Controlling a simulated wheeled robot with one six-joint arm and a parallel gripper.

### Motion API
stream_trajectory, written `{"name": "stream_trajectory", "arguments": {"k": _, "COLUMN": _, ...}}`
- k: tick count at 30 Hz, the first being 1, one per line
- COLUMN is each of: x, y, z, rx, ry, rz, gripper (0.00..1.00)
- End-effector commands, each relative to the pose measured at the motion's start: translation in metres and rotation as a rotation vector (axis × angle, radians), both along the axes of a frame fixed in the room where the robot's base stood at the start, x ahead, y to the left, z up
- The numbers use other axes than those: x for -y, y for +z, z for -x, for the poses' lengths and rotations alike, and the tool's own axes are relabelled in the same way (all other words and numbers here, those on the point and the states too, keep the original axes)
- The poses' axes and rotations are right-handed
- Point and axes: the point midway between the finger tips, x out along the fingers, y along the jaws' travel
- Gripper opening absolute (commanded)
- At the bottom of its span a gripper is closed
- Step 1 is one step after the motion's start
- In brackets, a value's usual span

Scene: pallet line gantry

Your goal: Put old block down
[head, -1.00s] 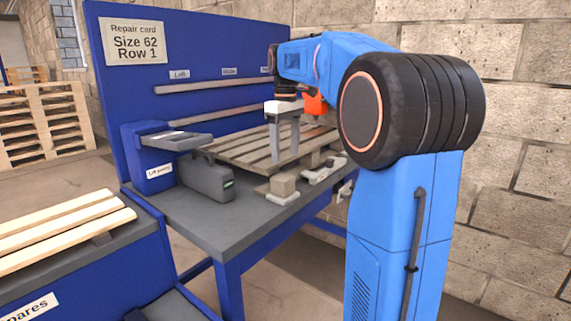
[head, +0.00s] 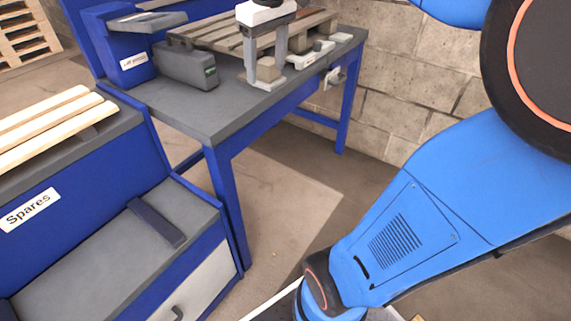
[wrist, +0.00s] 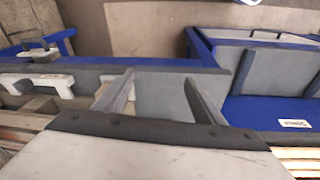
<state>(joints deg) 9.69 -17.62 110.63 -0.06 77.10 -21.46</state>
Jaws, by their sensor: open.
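My gripper (head: 264,60) stands over the front part of the grey bench in the head view, its two grey fingers pointing down and apart. The worn wooden pallet (head: 215,36) lies behind on the bench.
A dark grey case (head: 185,68) stands left of my gripper. Pale spare boards (head: 50,130) lie on the blue Spares unit (head: 90,190) at left. A dark bar (head: 156,222) lies on the low grey top. The bench front left is clear.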

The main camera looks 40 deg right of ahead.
Motion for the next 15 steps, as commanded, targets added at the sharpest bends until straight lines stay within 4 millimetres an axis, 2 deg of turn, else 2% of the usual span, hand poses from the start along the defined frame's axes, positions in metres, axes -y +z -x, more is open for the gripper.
{"name": "stream_trajectory", "arguments": {"k": 1, "x": -0.008, "y": -0.009, "z": 0.016, "rx": 0.018, "ry": -0.009, "rz": -0.001, "gripper": 0.64}}
{"name": "stream_trajectory", "arguments": {"k": 3, "x": -0.018, "y": -0.022, "z": 0.035, "rx": 0.044, "ry": -0.029, "rz": -0.006, "gripper": 0.64}}
{"name": "stream_trajectory", "arguments": {"k": 8, "x": -0.037, "y": -0.058, "z": 0.078, "rx": 0.101, "ry": -0.074, "rz": -0.019, "gripper": 0.64}}
{"name": "stream_trajectory", "arguments": {"k": 15, "x": -0.058, "y": -0.118, "z": 0.137, "rx": 0.186, "ry": -0.137, "rz": -0.053, "gripper": 0.64}}
